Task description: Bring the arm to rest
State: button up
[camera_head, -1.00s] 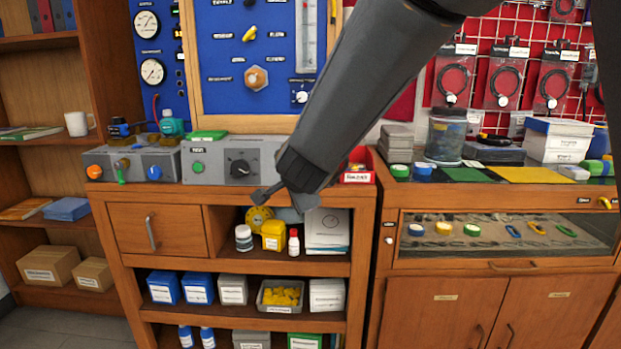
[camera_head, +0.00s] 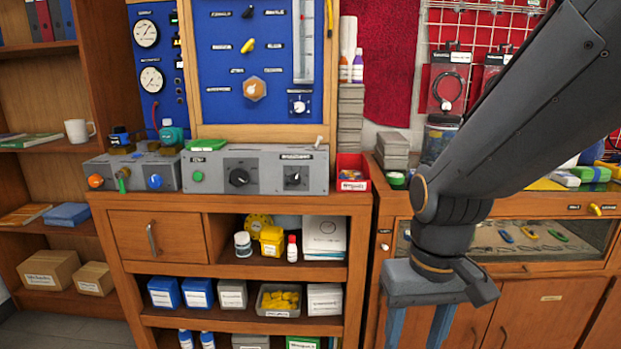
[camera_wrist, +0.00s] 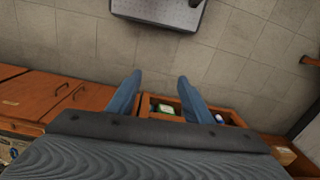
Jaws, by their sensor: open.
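My gripper shows at the right of the head view, pointing down in front of the right-hand cabinet, with its blue fingers (camera_head: 414,325) running out of the bottom of the picture. In the wrist view my gripper (camera_wrist: 156,82) is open, its two blue fingers well apart with nothing between their tips but grey tiled floor (camera_wrist: 140,50). It holds nothing. My dark arm reaches in from the upper right and hides part of the pegboard and the cabinet's display top.
The wooden workbench (camera_head: 160,196) with a grey regulator box (camera_head: 262,181) stands left of my gripper. The wooden cabinet (camera_head: 550,290) with a glass display is behind it. A red bin (camera_head: 352,184) sits at the bench's right end. The wrist view shows open floor.

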jog(key=shift+m, duration=0.4)
jog(key=shift+s+d+r+p, duration=0.1)
jog(key=shift+d+r+p, duration=0.6)
jog(key=shift+p, duration=0.65)
jog(key=shift+s+d+r+p, duration=0.15)
jog(key=shift+d+r+p, duration=0.2)
jog(key=shift+r+p, duration=0.8)
jog(key=shift+s+d+r+p, duration=0.1)
jog(key=shift+d+r+p, duration=0.45)
jog(key=shift+p, duration=1.05)
